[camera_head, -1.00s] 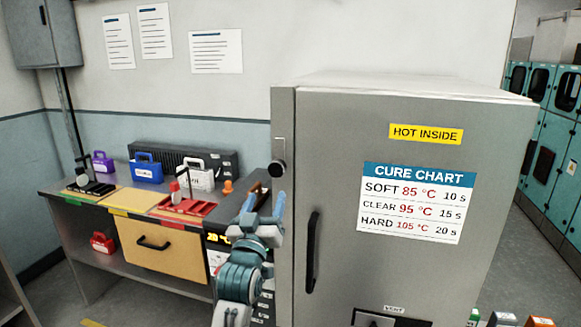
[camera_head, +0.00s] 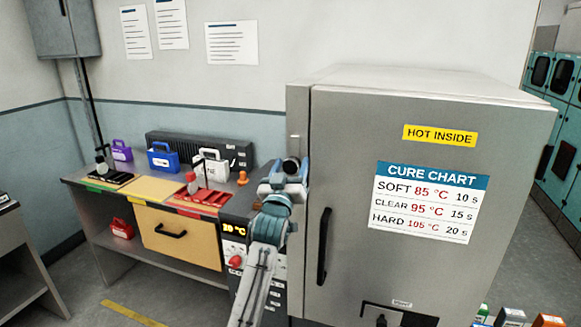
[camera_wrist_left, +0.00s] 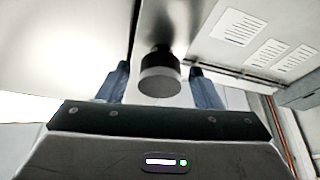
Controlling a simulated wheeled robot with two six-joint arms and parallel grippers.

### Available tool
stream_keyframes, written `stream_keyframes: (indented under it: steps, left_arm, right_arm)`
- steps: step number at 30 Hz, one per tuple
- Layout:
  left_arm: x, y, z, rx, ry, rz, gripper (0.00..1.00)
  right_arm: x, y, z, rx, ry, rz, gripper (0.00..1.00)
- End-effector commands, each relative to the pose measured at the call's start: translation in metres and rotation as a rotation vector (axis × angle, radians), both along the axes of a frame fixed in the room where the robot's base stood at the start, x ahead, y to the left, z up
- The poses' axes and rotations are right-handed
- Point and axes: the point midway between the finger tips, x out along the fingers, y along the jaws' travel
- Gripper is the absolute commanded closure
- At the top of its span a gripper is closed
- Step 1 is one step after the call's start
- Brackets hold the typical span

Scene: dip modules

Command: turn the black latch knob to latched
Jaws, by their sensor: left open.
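The black latch knob (camera_head: 291,165) is a short dark cylinder on the left edge of the grey oven cabinet (camera_head: 340,150), partly covered by my gripper in the head view. In the left wrist view the knob (camera_wrist_left: 159,75) stands between the two blue fingers. My left gripper (camera_head: 283,172) is open around the knob, with a finger on each side and visible gaps, so it is not closed on it. The cabinet door looks shut. My right gripper is not in view.
The door's black handle (camera_head: 322,245) stands out below and right of the knob. Left is a workbench (camera_head: 150,185) with a purple case (camera_head: 121,151), a blue case (camera_head: 163,160), a white case (camera_head: 211,167) and red parts. Floor is free in front of the bench.

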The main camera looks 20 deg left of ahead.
Motion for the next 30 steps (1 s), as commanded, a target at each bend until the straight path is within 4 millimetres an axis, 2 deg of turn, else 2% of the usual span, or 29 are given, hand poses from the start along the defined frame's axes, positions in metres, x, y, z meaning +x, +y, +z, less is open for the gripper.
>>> stream_keyframes:
  steps: [2, 9, 11, 20, 26, 30]
  left_arm:
    - [-0.0001, 0.0001, -0.0002, 0.0, 0.0, 0.0, 0.43]
    - [-0.0002, 0.0001, -0.0002, 0.0, 0.0, 0.0, 0.9]
    - [-0.0003, 0.0, -0.0001, 0.0, 0.0, 0.0, 1.0]
    - [-0.0003, 0.0002, 0.0004, 0.028, 0.0, 0.0, 1.0]
    - [-0.0004, 0.0006, 0.0007, 0.109, -0.005, 0.0, 1.0]
    - [-0.0005, 0.0009, -0.0017, 0.199, -0.009, 0.0, 1.0]
  right_arm:
    - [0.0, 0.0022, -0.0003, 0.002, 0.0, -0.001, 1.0]
    - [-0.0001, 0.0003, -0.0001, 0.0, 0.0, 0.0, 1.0]
    - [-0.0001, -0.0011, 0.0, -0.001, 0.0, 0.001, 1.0]
    - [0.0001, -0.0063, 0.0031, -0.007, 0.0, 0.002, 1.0]
    - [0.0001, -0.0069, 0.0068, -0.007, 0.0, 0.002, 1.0]
    - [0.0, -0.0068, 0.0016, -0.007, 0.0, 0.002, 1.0]
